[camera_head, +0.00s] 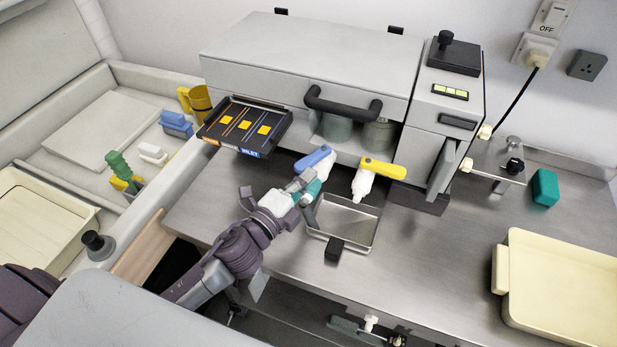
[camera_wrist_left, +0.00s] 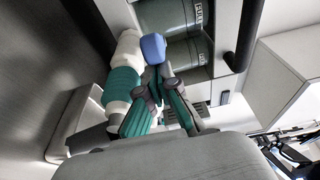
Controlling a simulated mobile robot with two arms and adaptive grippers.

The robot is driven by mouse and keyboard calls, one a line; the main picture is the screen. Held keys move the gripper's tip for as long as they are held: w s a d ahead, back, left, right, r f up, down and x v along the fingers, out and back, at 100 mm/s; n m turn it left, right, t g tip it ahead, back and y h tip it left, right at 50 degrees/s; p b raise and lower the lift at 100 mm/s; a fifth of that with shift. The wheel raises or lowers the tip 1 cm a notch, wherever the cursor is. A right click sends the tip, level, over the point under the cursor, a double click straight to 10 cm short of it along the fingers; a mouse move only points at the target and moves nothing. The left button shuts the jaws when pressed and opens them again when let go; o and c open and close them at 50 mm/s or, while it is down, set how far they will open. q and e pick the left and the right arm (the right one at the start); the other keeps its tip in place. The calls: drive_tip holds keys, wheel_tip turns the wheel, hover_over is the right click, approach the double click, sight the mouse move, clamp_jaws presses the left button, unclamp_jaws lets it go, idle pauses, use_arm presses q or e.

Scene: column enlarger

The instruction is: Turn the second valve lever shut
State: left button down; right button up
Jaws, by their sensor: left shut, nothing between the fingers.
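Two valves stand side by side at the front of the grey machine. One has a blue lever (camera_head: 314,158), slanting up to the right in the head view. The other has a yellow lever (camera_head: 383,168), lying nearly level to the right on a white body (camera_head: 362,184). My left gripper (camera_head: 309,187) is shut and empty, just in front of the blue-lever valve. In the left wrist view, the fingertips (camera_wrist_left: 158,72) are close to the rounded end of the blue lever (camera_wrist_left: 153,48); I cannot tell whether they touch. My right gripper is out of view.
A shallow metal tray (camera_head: 372,238) sits below the valves. A black handle (camera_head: 343,109) juts out above them. A black panel with yellow squares (camera_head: 244,126) is to the left. A cream tray (camera_head: 560,290) and a green block (camera_head: 545,187) are right; bare steel counter lies between.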

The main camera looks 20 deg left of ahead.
sight(296, 165)
use_arm(q)
drive_tip(key=shift+a, duration=0.2)
drive_tip(key=shift+w+a+m+g+h, duration=0.15)
drive_tip(key=shift+a+m+g+h, duration=0.3)
drive_tip(key=shift+m+h, duration=0.4)
drive_tip(key=shift+w+a+m+g+h, duration=0.2)
drive_tip(key=shift+a+m+g+h, duration=0.25)
drive_tip(key=shift+h, duration=0.6)
drive_tip(key=a+m+g+h, duration=0.1)
drive_tip(key=w+a+m+g+h+b, duration=0.1)
drive_tip(key=h, duration=0.1)
drive_tip(key=shift+w+a+m, duration=0.1)
drive_tip(key=shift+a+m, duration=0.05)
drive_tip(key=shift+m, duration=0.15)
drive_tip(key=shift+w+a+b, duration=0.15)
drive_tip(key=shift+a+b, duration=0.05)
drive_tip(key=shift+b, duration=0.1)
drive_tip(key=shift+f, duration=0.1)
